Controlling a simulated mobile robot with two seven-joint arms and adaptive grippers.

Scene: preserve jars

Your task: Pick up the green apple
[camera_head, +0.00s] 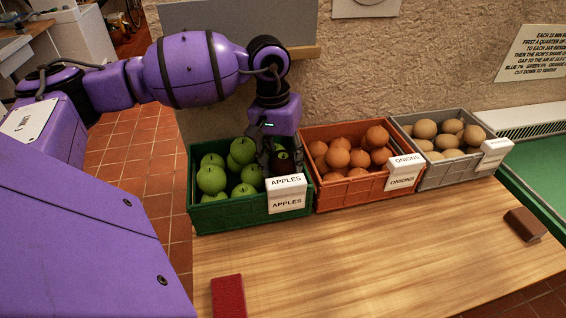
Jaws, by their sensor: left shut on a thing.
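Several green apples (211,179) lie in the green crate (240,214) at the left end of the row of crates. My left gripper (282,166) comes down from above into the right end of this crate, behind its white APPLES label (286,193). It is shut on a green apple, which the fingers and the label mostly hide. Other apples lie close to the left of the fingers. My right gripper is not in view.
An orange crate of onions (336,194) touches or nearly touches the apple crate's right side. A grey crate of potato-like produce (446,172) stands beyond it. A red block (228,297) and a brown block (525,224) lie on the wooden table (380,265), otherwise clear in front.

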